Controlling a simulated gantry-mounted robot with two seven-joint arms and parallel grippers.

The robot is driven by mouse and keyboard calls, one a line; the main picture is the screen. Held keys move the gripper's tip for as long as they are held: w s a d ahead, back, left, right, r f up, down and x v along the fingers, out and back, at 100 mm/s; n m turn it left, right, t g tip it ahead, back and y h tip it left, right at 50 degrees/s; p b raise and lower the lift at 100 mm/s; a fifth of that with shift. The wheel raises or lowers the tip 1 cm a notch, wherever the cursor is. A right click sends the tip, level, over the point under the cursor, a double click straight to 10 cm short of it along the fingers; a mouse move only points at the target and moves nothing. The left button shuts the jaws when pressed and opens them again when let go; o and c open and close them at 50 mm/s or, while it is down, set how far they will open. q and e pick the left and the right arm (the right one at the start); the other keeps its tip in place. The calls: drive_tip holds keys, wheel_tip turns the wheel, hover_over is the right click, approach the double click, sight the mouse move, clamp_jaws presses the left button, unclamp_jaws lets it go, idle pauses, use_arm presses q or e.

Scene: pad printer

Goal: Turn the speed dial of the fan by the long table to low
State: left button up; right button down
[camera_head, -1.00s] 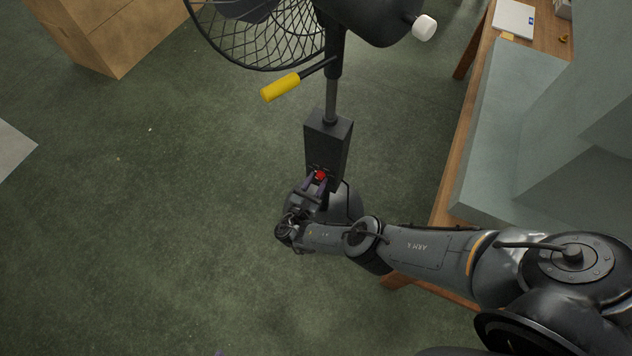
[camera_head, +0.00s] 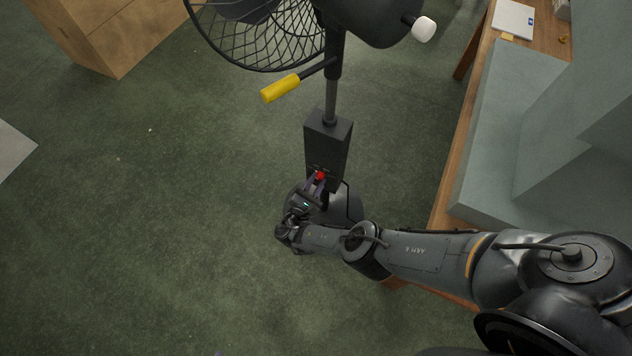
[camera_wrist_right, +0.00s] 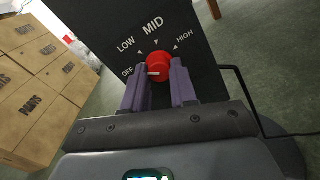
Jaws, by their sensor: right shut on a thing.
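The fan (camera_head: 328,150) stands on the floor left of the long table, with a dark control box on its pole. Its red speed dial (camera_head: 320,175) is on the box's front and also shows in the right wrist view (camera_wrist_right: 158,64). OFF, LOW, MID and HIGH are printed around the dial. Its white mark lies on the left side, toward OFF. My right gripper (camera_head: 314,184) is at the box, its two purple fingers (camera_wrist_right: 159,84) shut on the dial from either side. The fingers hide the dial's lower edges. My left gripper is not in view.
The long wooden table (camera_head: 464,130) stands to the right, with a large grey-green block (camera_head: 500,110) on it. A yellow-handled lever (camera_head: 281,87) sticks out from the fan's pole. Cardboard boxes (camera_head: 110,30) stand at the upper left.

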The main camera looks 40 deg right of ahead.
drive_tip(key=m, duration=0.5)
drive_tip(key=shift+m, duration=0.4)
idle(0.4)
drive_tip(key=c, duration=0.9)
unclamp_jaws()
drive_tip(key=shift+a, duration=0.1)
drive_tip(key=v, duration=1)
drive_tip(key=shift+s+a, duration=0.15)
drive_tip(key=shift+a, duration=0.15)
